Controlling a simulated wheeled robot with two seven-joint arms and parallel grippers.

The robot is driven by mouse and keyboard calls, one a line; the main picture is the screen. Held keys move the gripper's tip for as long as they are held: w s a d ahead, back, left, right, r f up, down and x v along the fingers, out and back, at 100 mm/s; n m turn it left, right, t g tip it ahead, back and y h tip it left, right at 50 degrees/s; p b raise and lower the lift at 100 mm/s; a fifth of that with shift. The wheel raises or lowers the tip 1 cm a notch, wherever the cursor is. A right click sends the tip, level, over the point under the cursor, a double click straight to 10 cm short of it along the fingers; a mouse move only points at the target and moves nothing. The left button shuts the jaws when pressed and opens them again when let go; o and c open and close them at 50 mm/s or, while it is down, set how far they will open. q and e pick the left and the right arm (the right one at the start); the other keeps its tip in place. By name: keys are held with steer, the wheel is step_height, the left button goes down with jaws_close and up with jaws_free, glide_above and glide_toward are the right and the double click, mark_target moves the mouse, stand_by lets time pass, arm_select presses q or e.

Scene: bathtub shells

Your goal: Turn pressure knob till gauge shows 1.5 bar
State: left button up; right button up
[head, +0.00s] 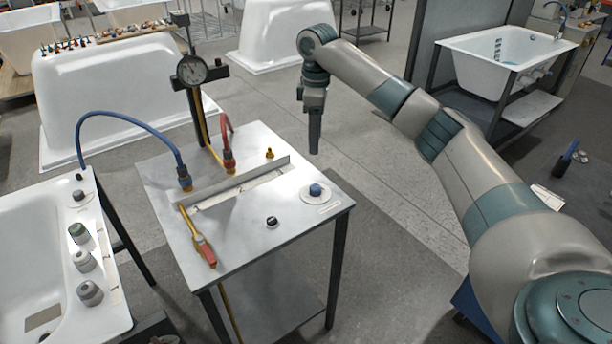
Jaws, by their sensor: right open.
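A round dial gauge (191,70) stands on a dark post behind the steel table (245,250); its reading is too small to tell. A blue knob (315,190) sits on a white round plate near the table's right corner, with a small label beside it. A smaller black knob (272,221) is to its left. I cannot tell from any marking which is the pressure knob. My right gripper (314,143) points down, seen edge-on, open and empty. It is above and behind the blue knob, apart from it. My left gripper is out of view.
Blue and red hoses rise from a blue fitting (185,178) and a red fitting (229,160) on the table. A red-handled valve (206,250) lies at the front left. A white tub (30,240) with several grey knobs stands left. Floor right of the table is clear.

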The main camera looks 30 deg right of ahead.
mark_target(315, 187)
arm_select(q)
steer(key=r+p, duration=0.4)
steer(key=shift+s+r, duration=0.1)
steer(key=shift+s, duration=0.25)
arm_select(e)
steer(key=f, duration=1.6)
steer(key=shift+d+f, duration=0.25)
steer(key=c, duration=1.1)
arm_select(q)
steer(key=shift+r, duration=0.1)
arm_select(e)
steer(key=shift+o, duration=0.2)
steer(key=shift+r, duration=0.1)
